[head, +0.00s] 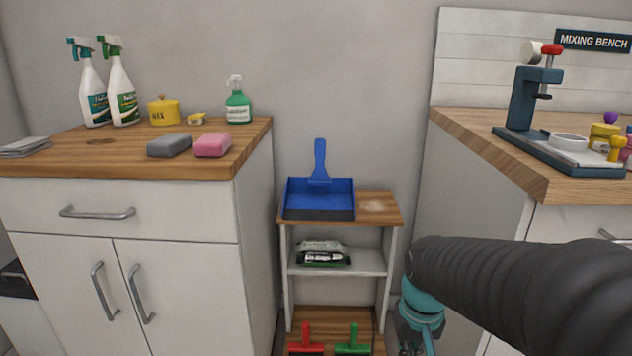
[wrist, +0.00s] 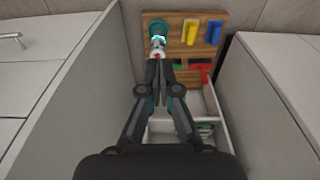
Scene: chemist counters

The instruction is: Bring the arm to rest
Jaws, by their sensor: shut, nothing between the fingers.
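My arm (head: 520,290) reaches in from the right of the head view in a dark ribbed sleeve, with a teal joint at its end. It hangs in front of the gap between the small shelf and the right counter. In the wrist view my gripper (wrist: 159,64) is shut, its fingertips together with nothing held between them. It points toward a wooden shelf surface (wrist: 178,32) carrying coloured items. I cannot tell from this view whether the fingertips touch anything.
The small shelf (head: 381,207) bears a blue dustpan (head: 318,196), with red (head: 306,338) and green (head: 353,340) tools at its bottom. Left counter (head: 60,160) holds bottles and sponges. Right counter (head: 480,145) holds a blue press (head: 525,100). Cabinet sides bound the narrow gap.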

